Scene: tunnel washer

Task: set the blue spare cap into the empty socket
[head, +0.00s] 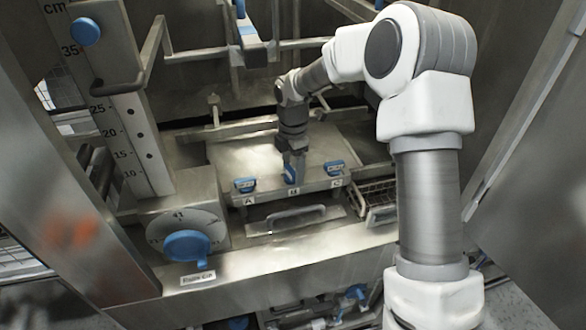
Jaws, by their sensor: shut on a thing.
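My gripper (294,168) reaches down to the metal block in the middle of the head view, at the spot above the label B. It is shut on a blue cap (290,175), partly hidden by the fingers. I cannot tell whether the cap is seated in a socket or held just above it. Two similar blue caps sit on the block's front edge: one at label A (245,185) on the left and one at label C (334,168) on the right. No empty socket shows clearly.
A wire basket (375,196) stands right of the block, and a bar handle (288,217) is on its front. A large blue knob (187,246) on a dial is at lower left. A scaled post (122,110) with a rail stands at left. Metal walls enclose both sides.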

